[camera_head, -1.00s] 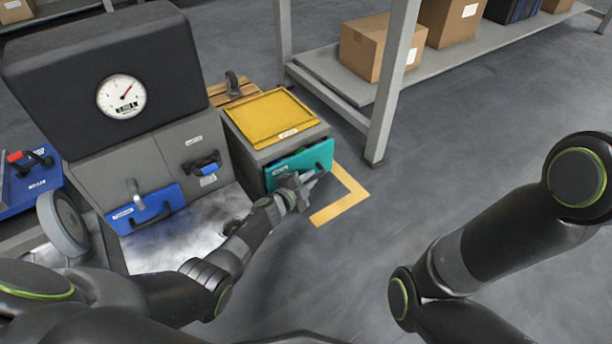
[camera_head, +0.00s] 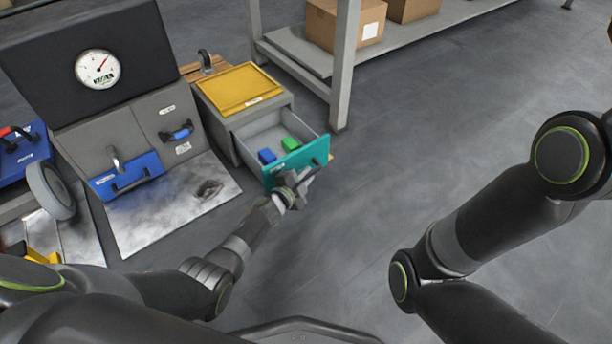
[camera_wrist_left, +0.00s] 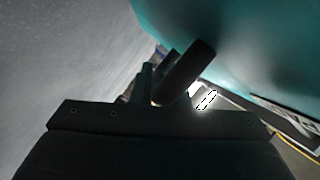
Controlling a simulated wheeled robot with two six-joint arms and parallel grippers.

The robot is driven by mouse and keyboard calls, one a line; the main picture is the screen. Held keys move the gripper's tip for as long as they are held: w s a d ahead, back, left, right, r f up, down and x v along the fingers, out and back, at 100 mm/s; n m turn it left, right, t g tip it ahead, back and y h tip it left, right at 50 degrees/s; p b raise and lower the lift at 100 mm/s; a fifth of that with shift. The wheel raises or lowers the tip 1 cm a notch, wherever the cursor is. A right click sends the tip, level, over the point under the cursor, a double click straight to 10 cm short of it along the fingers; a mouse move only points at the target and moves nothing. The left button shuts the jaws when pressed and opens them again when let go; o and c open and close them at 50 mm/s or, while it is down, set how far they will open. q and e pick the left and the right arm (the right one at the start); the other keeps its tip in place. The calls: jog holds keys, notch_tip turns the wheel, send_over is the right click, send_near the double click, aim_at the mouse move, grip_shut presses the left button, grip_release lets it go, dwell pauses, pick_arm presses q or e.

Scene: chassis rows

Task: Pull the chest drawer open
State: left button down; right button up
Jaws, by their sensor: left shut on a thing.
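The small grey chest (camera_head: 222,112) has a yellow top tray (camera_head: 240,89) and stands right of the big grey unit. Its drawer, with a teal front (camera_head: 297,163), stands out from the chest, open. A blue block (camera_head: 267,156) and a green block (camera_head: 290,144) lie in it. My left gripper (camera_head: 297,184) is at the teal front, shut on the drawer handle (camera_wrist_left: 188,70), which shows as a dark bar in the left wrist view. The teal front (camera_wrist_left: 240,35) fills the upper right there. My right arm shows at the right; its gripper is out of view.
A grey unit with a gauge (camera_head: 97,67) and blue-handled panels (camera_head: 127,177) stands left of the chest. A shelf with cardboard boxes (camera_head: 345,24) is behind; its leg (camera_head: 343,75) stands near the chest. The floor right of the drawer is clear.

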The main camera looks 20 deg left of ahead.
dwell(0.3)
pick_arm(q)
jog(key=c, duration=1.4)
grip_release()
